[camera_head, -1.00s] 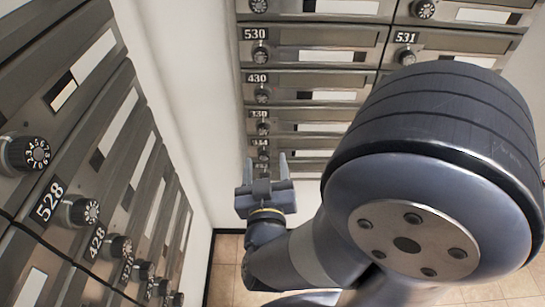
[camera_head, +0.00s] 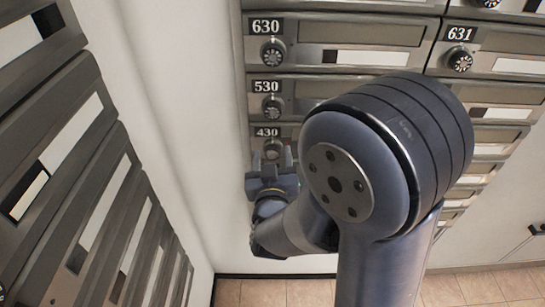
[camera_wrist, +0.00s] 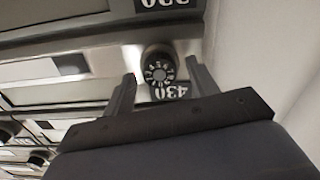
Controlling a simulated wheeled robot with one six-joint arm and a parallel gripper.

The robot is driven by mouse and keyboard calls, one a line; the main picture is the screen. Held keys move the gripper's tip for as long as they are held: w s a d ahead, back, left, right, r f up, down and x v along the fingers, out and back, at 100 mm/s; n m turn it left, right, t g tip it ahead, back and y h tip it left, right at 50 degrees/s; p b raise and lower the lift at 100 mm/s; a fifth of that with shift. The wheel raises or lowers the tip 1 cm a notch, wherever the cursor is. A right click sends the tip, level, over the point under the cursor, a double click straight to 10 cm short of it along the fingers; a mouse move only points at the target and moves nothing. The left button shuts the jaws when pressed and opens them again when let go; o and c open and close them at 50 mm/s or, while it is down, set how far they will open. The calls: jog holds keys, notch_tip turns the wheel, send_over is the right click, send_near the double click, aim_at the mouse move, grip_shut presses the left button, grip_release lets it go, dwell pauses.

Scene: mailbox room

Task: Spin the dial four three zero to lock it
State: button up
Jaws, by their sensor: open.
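The dial of mailbox 430 (camera_head: 273,147) is a small black knob, partly hidden by my gripper in the head view. Its numbered face (camera_wrist: 159,69) shows in the wrist view, with the upside-down 430 label (camera_wrist: 170,91) beside it. My gripper (camera_head: 272,158) is open in front of this dial, one finger on each side. In the wrist view, gaps show between the dial and both fingers of my gripper (camera_wrist: 162,73). I cannot tell how far the fingertips are from the panel, or which digit the dial is set to.
Dial 530 (camera_head: 272,106) and dial 630 (camera_head: 273,50) sit above on the same mailbox bank. Dial 631 (camera_head: 459,61) is to the right. A white wall (camera_head: 185,110) stands close on the left, with another mailbox bank (camera_head: 80,160) beyond it.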

jog(key=shift+c, duration=0.5)
jog(key=c, duration=0.9)
jog(key=shift+m+b, duration=0.3)
jog(key=shift+b, duration=0.2)
